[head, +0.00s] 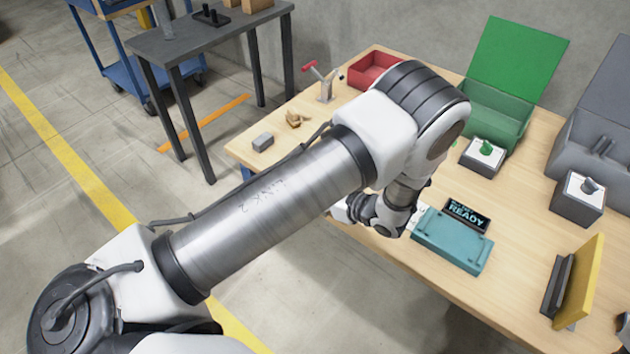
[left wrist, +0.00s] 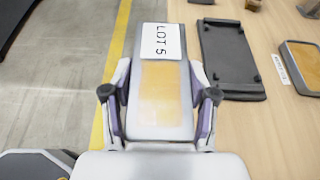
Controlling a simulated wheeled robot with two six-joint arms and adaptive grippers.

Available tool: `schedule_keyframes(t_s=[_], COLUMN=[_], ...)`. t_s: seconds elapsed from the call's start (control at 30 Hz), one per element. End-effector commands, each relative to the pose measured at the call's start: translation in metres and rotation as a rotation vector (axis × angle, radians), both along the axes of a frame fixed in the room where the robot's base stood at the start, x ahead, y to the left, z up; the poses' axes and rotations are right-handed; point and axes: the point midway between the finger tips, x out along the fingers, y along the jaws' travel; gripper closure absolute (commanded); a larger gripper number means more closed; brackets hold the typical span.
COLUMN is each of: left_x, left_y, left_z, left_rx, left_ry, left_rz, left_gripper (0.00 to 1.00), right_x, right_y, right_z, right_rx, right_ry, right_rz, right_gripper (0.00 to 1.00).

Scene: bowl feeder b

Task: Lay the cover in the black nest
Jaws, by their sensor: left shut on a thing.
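In the left wrist view, my left gripper (left wrist: 160,96) is shut on a pale grey rectangular cover (left wrist: 145,118), one finger at each long side. The cover has a yellowish middle and a white "LOT 5" label (left wrist: 163,42). It is held beyond the table edge, with the floor behind it. A flat black tray (left wrist: 230,52), apparently the black nest, lies on the table to its right, apart from it. In the head view my left arm hides the nest and the cover; the fingers do not show clearly. My right gripper is not clearly in view.
A teal case (head: 450,242) lies by a "READY" display (head: 466,216). A red bin (head: 372,72), green box (head: 495,115), switch boxes (head: 577,204) and an upright yellow panel (head: 583,283) stand on the table. A dark-rimmed, tan-topped block (left wrist: 301,66) lies right of the nest.

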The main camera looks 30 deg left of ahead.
Motion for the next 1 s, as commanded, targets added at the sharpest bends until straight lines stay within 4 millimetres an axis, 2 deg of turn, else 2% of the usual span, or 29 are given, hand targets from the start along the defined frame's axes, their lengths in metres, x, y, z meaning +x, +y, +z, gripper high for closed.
schedule_keyframes(t_s=[0.17,0.4,0.53,0.67,0.83,1.0], left_x=[0.026,0.093,0.123,0.135,0.136,0.136], left_y=[0.019,0.058,0.076,0.083,0.084,0.083], left_z=[-0.006,-0.016,-0.019,-0.018,-0.047,-0.047], left_rx=[-0.002,-0.002,-0.002,0.000,0.000,0.000], left_ry=[-0.006,-0.008,-0.007,-0.003,0.001,-0.001], left_rz=[0.007,0.007,0.005,0.003,0.002,0.002], left_gripper=[0.92,0.92,0.92,0.92,0.92,0.92], right_x=[0.001,0.001,0.000,0.000,0.001,0.000], right_y=[0.000,0.000,0.000,0.000,0.000,0.000], right_z=[-0.019,-0.057,-0.075,-0.082,-0.102,-0.100], right_rx=[0.000,0.000,0.000,0.000,0.000,0.000], right_ry=[-0.002,-0.001,-0.001,-0.001,-0.001,-0.001], right_rz=[0.000,0.000,0.000,0.000,0.000,0.000], right_gripper=[1.00,1.00,1.00,1.00,1.00,1.00])
